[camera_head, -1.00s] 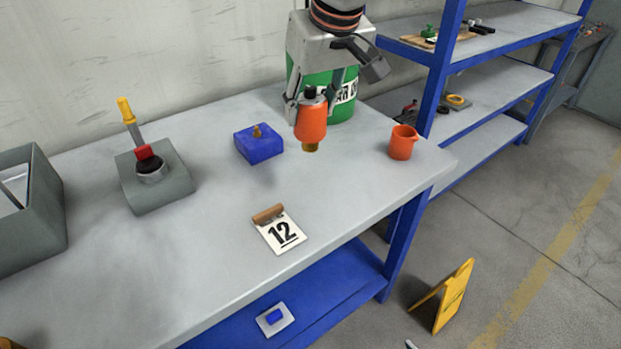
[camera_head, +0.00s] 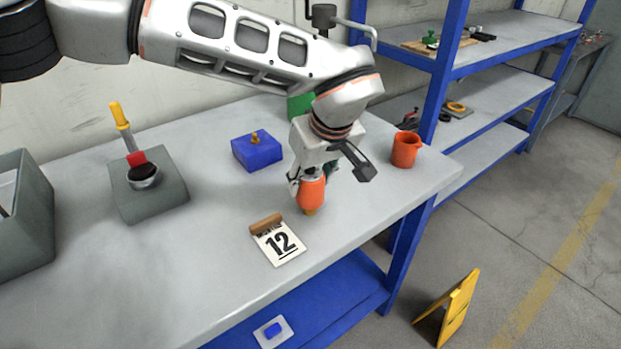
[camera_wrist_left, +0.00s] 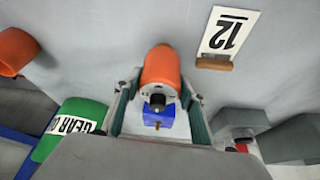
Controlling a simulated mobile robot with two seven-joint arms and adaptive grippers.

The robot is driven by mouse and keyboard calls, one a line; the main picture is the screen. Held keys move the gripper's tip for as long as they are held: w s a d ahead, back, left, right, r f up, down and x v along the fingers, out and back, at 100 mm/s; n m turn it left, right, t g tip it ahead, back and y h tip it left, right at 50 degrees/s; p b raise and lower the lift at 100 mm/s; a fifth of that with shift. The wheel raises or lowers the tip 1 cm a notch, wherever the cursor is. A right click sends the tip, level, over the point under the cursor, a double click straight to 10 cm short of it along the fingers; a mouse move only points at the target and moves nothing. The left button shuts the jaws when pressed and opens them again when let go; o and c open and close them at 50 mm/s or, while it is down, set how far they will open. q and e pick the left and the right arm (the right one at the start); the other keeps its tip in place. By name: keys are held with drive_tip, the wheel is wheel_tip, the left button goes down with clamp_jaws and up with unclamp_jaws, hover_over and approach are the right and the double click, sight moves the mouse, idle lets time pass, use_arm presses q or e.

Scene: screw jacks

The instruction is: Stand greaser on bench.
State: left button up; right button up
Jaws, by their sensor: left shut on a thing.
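The greaser, an orange cylinder (camera_head: 312,193) with a brass end pointing down, is held nearly upright low over the grey bench (camera_head: 200,262). I cannot tell whether its brass end touches the bench top. My left gripper (camera_head: 312,178) is shut on it, with a finger on either side. In the left wrist view the greaser (camera_wrist_left: 162,68) sits between both fingers, its black-tipped end facing the camera. My right gripper is not in view.
A number 12 card (camera_head: 280,243) lies just front-left of the greaser. A blue block (camera_head: 258,153) is behind left, an orange jug (camera_head: 405,149) to the right. A green gear oil drum (camera_head: 299,106) is mostly hidden behind my arm. A grey jack base (camera_head: 150,192) stands farther left.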

use_arm(q)
drive_tip(key=shift+r, duration=0.1)
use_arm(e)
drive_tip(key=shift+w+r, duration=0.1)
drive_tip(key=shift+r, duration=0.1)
use_arm(q)
drive_tip(key=o, duration=1.3)
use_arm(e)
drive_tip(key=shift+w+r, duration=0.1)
use_arm(q)
drive_tip(key=shift+r, duration=0.25)
drive_tip(key=p+v, duration=0.2)
drive_tip(key=v, duration=0.9)
drive_tip(key=shift+r, duration=0.2)
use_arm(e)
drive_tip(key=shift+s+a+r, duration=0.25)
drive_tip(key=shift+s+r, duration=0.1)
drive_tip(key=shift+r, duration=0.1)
use_arm(q)
drive_tip(key=shift+s+d, duration=0.1)
drive_tip(key=shift+s, duration=0.05)
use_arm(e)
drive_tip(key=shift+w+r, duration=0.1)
